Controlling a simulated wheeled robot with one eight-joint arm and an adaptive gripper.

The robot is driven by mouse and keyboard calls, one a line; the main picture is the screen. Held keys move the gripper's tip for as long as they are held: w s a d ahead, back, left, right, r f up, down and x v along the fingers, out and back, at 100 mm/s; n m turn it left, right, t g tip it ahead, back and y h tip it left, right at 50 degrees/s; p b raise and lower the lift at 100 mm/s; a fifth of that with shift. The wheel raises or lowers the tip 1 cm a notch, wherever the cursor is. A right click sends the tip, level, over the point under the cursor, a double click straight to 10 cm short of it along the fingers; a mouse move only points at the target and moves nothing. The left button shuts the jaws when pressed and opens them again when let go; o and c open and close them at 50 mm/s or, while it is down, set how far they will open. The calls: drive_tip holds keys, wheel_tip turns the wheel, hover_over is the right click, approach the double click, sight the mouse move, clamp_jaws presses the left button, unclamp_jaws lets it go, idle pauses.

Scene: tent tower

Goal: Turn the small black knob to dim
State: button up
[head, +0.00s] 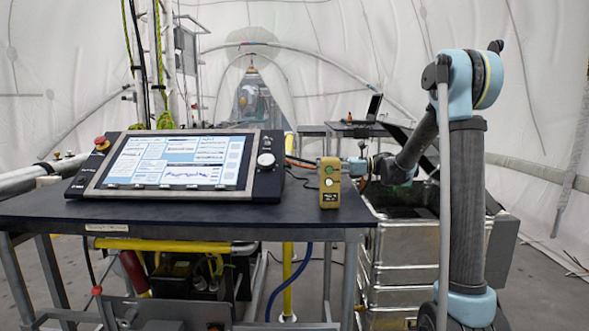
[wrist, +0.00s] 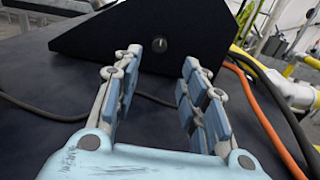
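In the wrist view a small round dark knob (wrist: 160,43) with a light mark sits on the side face of the black console (wrist: 195,25). My gripper (wrist: 161,62) is open and empty. Its two fingers point at that side face, and the knob shows between the fingertips, apart from them. In the head view the console (head: 128,146) stands on the dark table, and its side face is hidden. There my gripper (head: 352,166) is right of the console, partly hidden behind a yellow box.
The yellow box (head: 330,186) with buttons stands on the table's (head: 200,210) right part. A larger pale knob (head: 266,160) and a red stop button (head: 102,142) are on the console top. Black and orange cables (wrist: 262,115) run right of my fingers. Metal cases (head: 385,270) stand beside the table.

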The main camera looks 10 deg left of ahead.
sight(288, 166)
drive_tip(key=x, duration=1.1)
drive_tip(key=shift+a, duration=0.15)
clamp_jaws()
